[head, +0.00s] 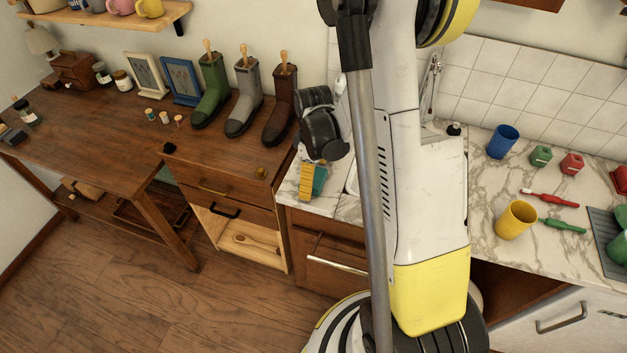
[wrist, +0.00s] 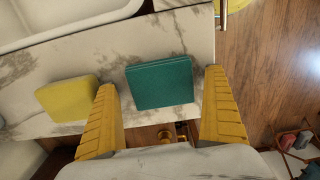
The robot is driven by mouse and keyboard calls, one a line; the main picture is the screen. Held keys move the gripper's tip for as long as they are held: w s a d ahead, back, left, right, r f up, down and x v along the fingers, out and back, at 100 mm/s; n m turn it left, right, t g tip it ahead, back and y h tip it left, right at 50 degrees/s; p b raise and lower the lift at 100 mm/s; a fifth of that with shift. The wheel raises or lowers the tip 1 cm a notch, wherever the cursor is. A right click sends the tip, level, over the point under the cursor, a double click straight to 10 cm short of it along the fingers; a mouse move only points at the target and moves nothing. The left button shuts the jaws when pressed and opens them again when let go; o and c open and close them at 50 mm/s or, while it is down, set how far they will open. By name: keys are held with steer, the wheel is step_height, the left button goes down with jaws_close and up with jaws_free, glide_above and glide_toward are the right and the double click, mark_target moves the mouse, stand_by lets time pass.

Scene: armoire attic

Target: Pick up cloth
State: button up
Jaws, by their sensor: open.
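A teal folded cloth (wrist: 160,83) lies flat on the marble counter near its edge in the wrist view. My gripper (wrist: 159,80) is open and empty, with its two yellow fingers to the left and right of the cloth. The right finger appears closer to the cloth than the left one. Contact cannot be told. In the head view a teal patch of the cloth (head: 320,179) shows beside my yellow finger (head: 306,182); the rest is hidden.
A yellow sponge-like block (wrist: 67,98) lies left of my left finger. A white sink basin (wrist: 60,20) is at the upper left.

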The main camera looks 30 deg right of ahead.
mark_target(319, 176)
steer(key=c, duration=1.1)
steer(key=shift+c, duration=0.2)
steer(key=shift+r, duration=0.1)
steer(key=shift+r, duration=0.55)
steer(key=r, duration=0.1)
steer(key=r+p, duration=0.1)
steer(key=d+r+p, duration=0.1)
steer(key=r, duration=0.1)
steer(key=shift+s+d, duration=0.1)
steer(key=shift+s, duration=0.3)
steer(key=s+d+r+p, duration=0.2)
steer(key=s+d+r, duration=0.3)
steer(key=d, duration=0.3)
steer(key=shift+s+r+p, duration=0.35)
steer(key=shift+s+r, duration=0.05)
steer(key=shift+s, duration=0.15)
steer(key=shift+d, duration=0.1)
